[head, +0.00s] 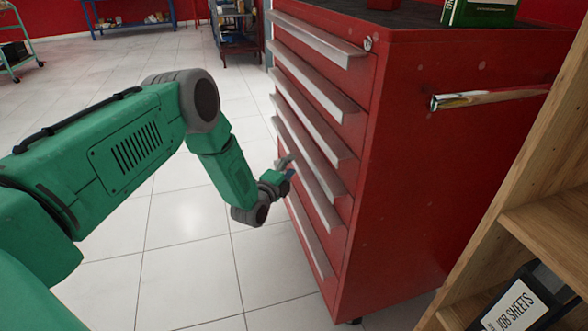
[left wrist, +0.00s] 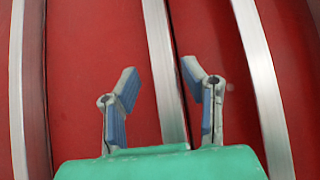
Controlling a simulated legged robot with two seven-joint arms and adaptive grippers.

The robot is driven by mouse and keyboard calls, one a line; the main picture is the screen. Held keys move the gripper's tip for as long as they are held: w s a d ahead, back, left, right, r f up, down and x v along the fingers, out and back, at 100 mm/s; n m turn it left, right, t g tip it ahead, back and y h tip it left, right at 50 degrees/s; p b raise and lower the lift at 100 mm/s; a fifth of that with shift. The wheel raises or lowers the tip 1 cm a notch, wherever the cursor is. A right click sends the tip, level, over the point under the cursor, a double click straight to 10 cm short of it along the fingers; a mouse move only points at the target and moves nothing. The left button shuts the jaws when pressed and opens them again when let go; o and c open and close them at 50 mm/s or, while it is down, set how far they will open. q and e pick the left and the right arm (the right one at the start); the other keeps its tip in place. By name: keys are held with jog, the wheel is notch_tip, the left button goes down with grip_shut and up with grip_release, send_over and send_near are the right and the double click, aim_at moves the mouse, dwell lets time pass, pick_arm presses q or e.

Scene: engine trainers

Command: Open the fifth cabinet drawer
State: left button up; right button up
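The red cabinet (head: 420,170) stands at centre right with several drawers, each with a long silver handle. All its drawers look shut. My left gripper (head: 287,171) is at the drawer front near that far end. In the left wrist view its two fingers (left wrist: 160,72) are spread apart, with a silver handle bar (left wrist: 160,55) running between them. I cannot tell whether the fingers touch it. My right gripper is not in view.
A wooden shelf (head: 545,160) with a job sheets holder (head: 515,308) stands close at the right. A chrome side handle (head: 490,97) sticks out from the cabinet's side. The tiled floor left of the cabinet is clear; carts and a blue bench stand far back.

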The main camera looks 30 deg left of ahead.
pick_arm(q)
jog(key=shift+w+a+f, duration=0.15)
jog(key=shift+w+a, duration=0.05)
jog(key=shift+w, duration=0.75)
jog(key=shift+w+d+b, duration=0.1)
jog(key=shift+w+b, duration=0.2)
jog(key=shift+r, duration=0.2)
grip_shut()
jog(key=shift+s, duration=0.1)
jog(key=shift+s+f, duration=0.1)
